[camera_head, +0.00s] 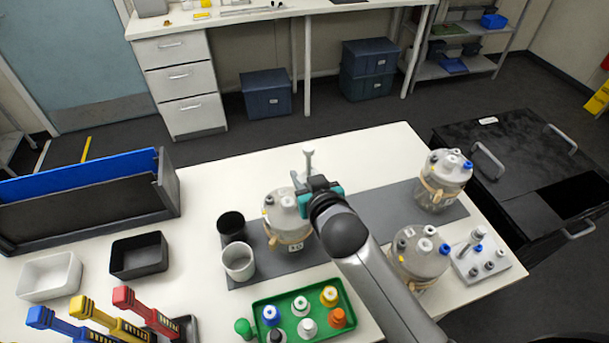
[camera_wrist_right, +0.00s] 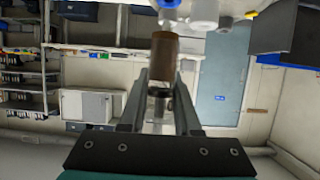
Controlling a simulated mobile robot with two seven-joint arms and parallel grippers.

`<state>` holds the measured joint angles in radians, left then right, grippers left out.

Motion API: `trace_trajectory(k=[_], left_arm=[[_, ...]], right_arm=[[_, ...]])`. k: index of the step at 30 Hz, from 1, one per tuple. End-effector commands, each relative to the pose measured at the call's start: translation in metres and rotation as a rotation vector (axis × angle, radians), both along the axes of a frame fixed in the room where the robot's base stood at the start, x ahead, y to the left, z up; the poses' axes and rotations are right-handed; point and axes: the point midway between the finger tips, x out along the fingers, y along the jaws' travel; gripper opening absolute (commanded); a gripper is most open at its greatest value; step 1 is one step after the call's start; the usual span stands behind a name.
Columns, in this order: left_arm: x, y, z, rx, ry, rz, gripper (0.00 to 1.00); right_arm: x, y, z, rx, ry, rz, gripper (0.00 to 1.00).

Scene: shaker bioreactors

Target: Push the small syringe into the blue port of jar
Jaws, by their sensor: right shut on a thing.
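My right gripper (camera_head: 312,184) is above the left jar (camera_head: 284,222) in the head view, shut on the small syringe (camera_head: 308,160). The syringe stands roughly upright, its pale end above the gripper. In the right wrist view the syringe (camera_wrist_right: 158,105) lies between the fingers, and a brown cylinder (camera_wrist_right: 164,55) shows beyond the fingertips. A blue port (camera_wrist_right: 169,3) is at the top edge of that view, close to the cylinder's end. Whether they touch I cannot tell. The gripper hides part of the jar's lid in the head view. My left gripper is not in view.
Two more jars stand at right, one behind (camera_head: 442,186) and one in front (camera_head: 418,262), near a white holder block (camera_head: 483,262). A green tray (camera_head: 262,306) of coloured caps lies in front. Two cups (camera_head: 239,263) stand left of the jar.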

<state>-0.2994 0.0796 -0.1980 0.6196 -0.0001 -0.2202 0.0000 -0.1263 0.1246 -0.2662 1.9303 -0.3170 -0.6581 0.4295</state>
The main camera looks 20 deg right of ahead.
Motion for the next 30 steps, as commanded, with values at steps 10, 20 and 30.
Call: trace_trajectory(k=[10,20,30], left_arm=[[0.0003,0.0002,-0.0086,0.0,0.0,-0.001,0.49],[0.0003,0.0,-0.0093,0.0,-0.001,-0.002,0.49],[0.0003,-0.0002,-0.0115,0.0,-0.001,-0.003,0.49]], right_arm=[[0.0002,0.0001,-0.007,0.001,-0.001,0.0,0.0],[0.0001,0.0,-0.0088,0.001,0.0,0.0,0.0],[0.0,0.0,-0.0143,0.001,0.0,0.0,0.0]])
